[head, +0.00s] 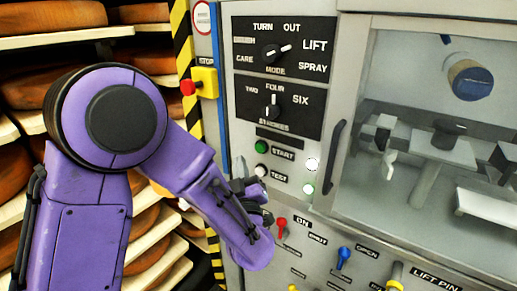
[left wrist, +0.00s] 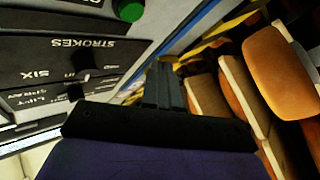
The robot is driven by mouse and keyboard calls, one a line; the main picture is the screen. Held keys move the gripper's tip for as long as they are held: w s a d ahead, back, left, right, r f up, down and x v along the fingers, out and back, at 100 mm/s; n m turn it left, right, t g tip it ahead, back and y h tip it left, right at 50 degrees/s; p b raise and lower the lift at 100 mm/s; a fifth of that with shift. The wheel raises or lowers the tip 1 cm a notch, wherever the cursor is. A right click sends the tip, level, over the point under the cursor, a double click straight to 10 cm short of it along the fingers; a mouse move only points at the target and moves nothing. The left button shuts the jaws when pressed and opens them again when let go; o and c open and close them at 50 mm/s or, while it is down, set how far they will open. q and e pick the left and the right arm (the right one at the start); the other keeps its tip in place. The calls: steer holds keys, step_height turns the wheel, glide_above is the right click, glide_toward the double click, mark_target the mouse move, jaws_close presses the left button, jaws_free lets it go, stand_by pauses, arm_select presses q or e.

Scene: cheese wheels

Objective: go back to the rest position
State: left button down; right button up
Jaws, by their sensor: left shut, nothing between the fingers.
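My left arm, purple with black joints, comes in from the left in the head view and bends down in front of a grey machine panel. My left gripper (head: 243,185) is partly hidden behind my own forearm. It is beside the green START button (head: 261,147) and the white TEST button (head: 260,170). In the left wrist view the dark fingers (left wrist: 165,88) are together with nothing between them. I cannot tell from the pictures whether they touch the panel. My right gripper is in neither view.
The panel has a MODE knob (head: 271,52), a STROKES knob (head: 272,104), a red stop button (head: 188,87) and a red lever (head: 282,227). A dark door handle (head: 334,155) sticks out beside the window. Shelves with cheese wheels (head: 50,15) stand at the left.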

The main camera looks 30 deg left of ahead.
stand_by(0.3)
arm_select(q)
steer(key=s+d+f+m+g+h, duration=0.25)
steer(key=f+h, duration=0.25)
steer(key=f, duration=0.8)
steer(key=s+d+f+m+g+h, duration=0.1)
steer(key=s+f+m+g+h, duration=0.2)
steer(key=f, duration=0.9)
steer(key=s+a+f+g+h, duration=0.1)
steer(key=s+f+g, duration=0.3)
steer(key=s+f, duration=0.5)
steer(key=s+a+f+g+h, duration=0.1)
steer(key=s+f+g, duration=0.3)
steer(key=s+f, duration=0.5)
steer(key=s+m, duration=0.1)
steer(key=s, duration=0.3)
steer(key=shift+s+a, duration=0.3)
steer(key=shift+a, duration=0.1)
